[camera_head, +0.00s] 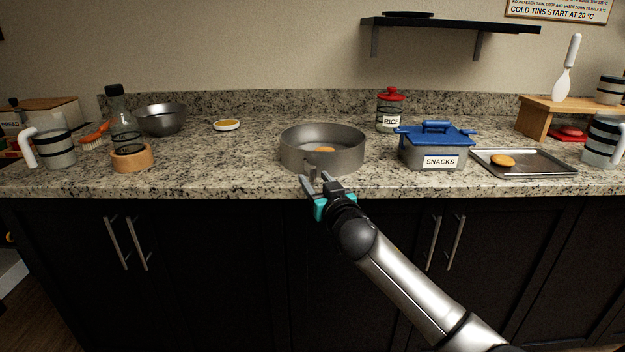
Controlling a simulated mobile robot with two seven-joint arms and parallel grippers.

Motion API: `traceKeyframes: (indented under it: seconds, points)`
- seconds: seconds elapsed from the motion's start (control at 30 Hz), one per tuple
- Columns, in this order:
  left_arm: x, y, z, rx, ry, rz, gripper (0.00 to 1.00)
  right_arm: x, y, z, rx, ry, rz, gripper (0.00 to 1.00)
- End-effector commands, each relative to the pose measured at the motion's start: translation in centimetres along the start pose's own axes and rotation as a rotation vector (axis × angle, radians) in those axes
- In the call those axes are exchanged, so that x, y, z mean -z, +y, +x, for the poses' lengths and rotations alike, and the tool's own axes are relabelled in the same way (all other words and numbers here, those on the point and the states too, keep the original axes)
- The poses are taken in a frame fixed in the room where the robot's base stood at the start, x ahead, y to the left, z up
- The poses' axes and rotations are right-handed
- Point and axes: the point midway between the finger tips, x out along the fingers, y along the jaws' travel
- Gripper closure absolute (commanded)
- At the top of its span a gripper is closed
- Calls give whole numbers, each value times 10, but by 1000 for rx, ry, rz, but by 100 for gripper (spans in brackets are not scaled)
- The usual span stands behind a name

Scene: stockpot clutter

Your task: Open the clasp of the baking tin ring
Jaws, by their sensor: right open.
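The baking tin ring (345,152) is a round grey metal tin near the front edge of the counter, in the middle of the view. A small orange-brown round thing shows inside it, low behind the front wall. My right gripper (319,182) is open at the front of the tin, right by its clasp (312,165). The fingers partly cover the clasp, so I cannot tell whether they touch it or how the lever stands. My left gripper is not in view.
A grey box with a blue lid, labelled SNACKS (421,155), stands right of the tin. A baking tray (540,165) with a cookie (502,160) lies further right. A wooden pot (132,160) and a mug (55,150) stand left. The counter (220,170) left of the tin is clear.

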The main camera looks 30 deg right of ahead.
Motion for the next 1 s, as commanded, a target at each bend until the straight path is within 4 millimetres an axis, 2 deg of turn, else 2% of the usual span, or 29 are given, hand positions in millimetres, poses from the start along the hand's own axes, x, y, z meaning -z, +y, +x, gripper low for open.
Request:
traceKeyframes:
  seconds: [0.1, 0.27, 0.67, 1.0]
  points:
    - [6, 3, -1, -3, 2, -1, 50, -1, 0, 13, -1, 1, -1, 48]
    - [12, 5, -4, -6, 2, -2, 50, 0, 0, 22, -1, 1, -1, 48]
    - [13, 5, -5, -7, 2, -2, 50, 0, 0, 26, 0, 0, -1, 48]
    - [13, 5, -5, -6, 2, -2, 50, 0, 0, 26, 0, 0, -1, 86]
